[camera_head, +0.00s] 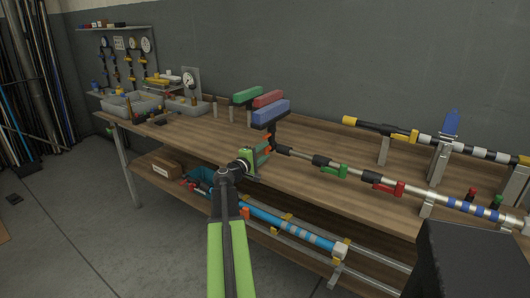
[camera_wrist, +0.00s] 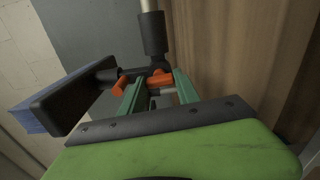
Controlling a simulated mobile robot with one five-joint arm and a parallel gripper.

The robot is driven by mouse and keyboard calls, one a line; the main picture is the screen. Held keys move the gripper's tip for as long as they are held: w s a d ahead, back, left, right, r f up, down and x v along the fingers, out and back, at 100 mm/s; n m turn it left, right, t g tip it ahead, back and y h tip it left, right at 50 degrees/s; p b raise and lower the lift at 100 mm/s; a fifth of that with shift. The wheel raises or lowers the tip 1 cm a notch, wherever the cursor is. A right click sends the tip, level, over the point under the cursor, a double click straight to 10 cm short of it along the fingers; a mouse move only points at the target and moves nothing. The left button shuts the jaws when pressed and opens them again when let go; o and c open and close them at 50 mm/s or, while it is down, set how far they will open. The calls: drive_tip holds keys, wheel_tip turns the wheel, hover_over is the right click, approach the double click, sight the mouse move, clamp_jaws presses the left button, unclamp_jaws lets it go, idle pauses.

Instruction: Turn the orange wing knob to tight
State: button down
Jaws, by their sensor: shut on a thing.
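The orange wing knob (camera_wrist: 160,80) sits at a black pipe fitting (camera_wrist: 153,35) in the wrist view. Part of it lies between the green fingers of my gripper (camera_wrist: 157,90), which is shut on it; another orange part shows outside the left finger. In the head view my gripper (camera_head: 262,151) reaches the left end of the pipe run, just above the bench, and mostly hides the knob. I cannot read any tight mark or the knob's exact angle.
A blue-topped handle (camera_head: 270,112) stands close to my gripper, with red (camera_head: 267,98) and green (camera_head: 247,95) ones behind. Grey bins (camera_head: 133,104) stand at the left.

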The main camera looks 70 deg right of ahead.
drive_tip(key=shift+f+m, duration=0.1)
drive_tip(key=shift+m, duration=0.5)
drive_tip(key=c, duration=0.9)
unclamp_jaws()
drive_tip(key=shift+a, duration=0.15)
drive_tip(key=v, duration=1.7)
drive_tip(key=shift+a, duration=0.1)
